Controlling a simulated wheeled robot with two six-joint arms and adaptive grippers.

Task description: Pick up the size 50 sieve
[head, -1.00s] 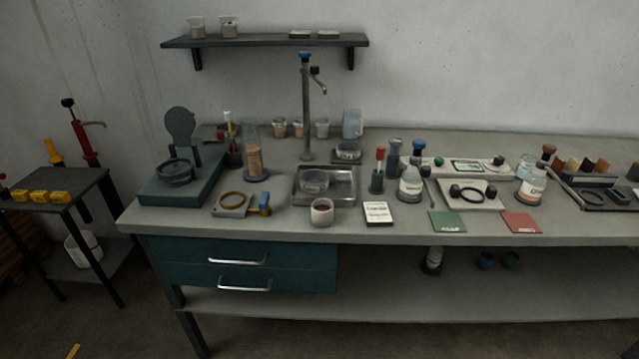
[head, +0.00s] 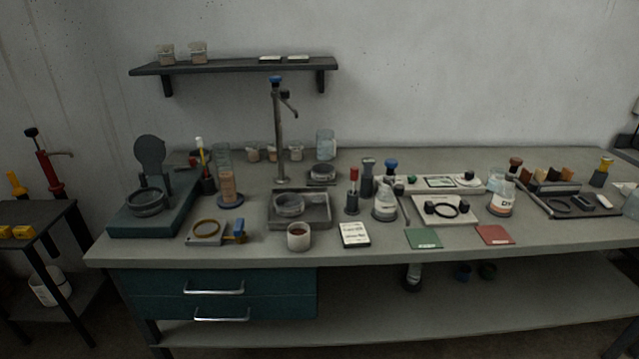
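Several round, sieve-like dishes stand on the bench; no size mark is legible, so I cannot tell which is the size 50 sieve. One dark ring-shaped dish (head: 146,203) sits on a teal base at the left end. A grey round dish (head: 289,204) stands in a square metal tray (head: 318,223) below the tap. Another low round dish (head: 321,174) stands behind the tray, near a clear jar. Neither of my grippers is in view.
A wall shelf (head: 235,67) hangs above. A side table (head: 40,212) stands left.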

